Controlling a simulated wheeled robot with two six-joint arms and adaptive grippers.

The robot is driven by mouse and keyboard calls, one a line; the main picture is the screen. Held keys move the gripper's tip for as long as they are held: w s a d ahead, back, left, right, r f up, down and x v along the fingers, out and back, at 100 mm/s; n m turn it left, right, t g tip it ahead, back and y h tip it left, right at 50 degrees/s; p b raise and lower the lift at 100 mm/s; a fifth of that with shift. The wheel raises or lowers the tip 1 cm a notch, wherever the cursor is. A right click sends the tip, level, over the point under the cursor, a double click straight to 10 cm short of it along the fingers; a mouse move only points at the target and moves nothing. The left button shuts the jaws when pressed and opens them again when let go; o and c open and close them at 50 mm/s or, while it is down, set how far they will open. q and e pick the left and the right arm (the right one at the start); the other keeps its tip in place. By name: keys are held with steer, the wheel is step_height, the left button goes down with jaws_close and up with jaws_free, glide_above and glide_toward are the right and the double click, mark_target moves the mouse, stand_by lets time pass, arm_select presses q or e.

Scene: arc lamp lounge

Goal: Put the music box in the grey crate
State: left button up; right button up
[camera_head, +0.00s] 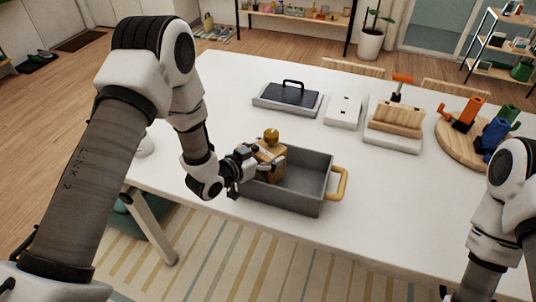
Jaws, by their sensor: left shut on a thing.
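The grey crate (315,180) stands near the front edge of the white table, with a tan handle on its right end. A wooden box with a golden knob on top, which looks like the music box (271,151), is at the crate's left end. My left gripper (257,161) reaches in from the left and is shut on it. The box is over or inside the left part of the crate; I cannot tell whether it touches the floor. My right arm shows at the right edge, but its gripper is out of the picture.
Behind the crate are a black-handled dark plate on a grey base (288,97), a white block (343,111) and a wooden block with an orange-handled tool (396,118). A round wooden board (452,135) holds coloured items at the right. The table's front right is clear.

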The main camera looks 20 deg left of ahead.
arm_select(q)
steer(key=shift+w+d+f, duration=0.1)
steer(key=shift+w+f, duration=0.05)
steer(key=shift+f, duration=0.25)
steer(key=shift+w+d+f, duration=0.1)
steer(key=shift+f, duration=0.3)
steer(key=shift+s+a, duration=0.1)
steer(key=shift+s, duration=0.1)
steer(key=o, duration=1.4)
steer(key=shift+o, duration=0.2)
steer(key=shift+f, duration=0.1)
